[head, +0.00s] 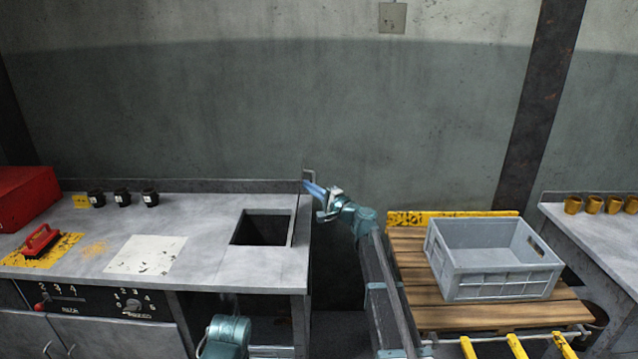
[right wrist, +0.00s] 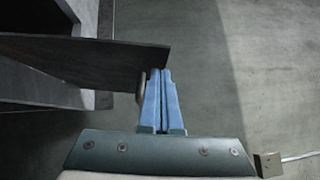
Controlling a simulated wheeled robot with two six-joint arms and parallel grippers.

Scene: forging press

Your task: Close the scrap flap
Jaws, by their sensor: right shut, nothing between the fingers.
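The scrap flap stands open as a thin grey plate (head: 295,222) at the right edge of the square dark opening (head: 262,229) in the bench top, seen almost edge-on in the head view. In the right wrist view the flap (right wrist: 95,61) is a broad dark plate left of the fingers, with a small rounded handle (right wrist: 141,84) beside them. My right gripper (head: 311,187) is shut and empty, its blue fingertips close to the flap's outer side; the fingers (right wrist: 160,75) are together. I cannot tell whether they touch the flap. My left gripper is not in view.
Right of my right arm, a grey crate (head: 495,285) sits on a wooden pallet (head: 412,270). A wall (head: 270,100) rises behind.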

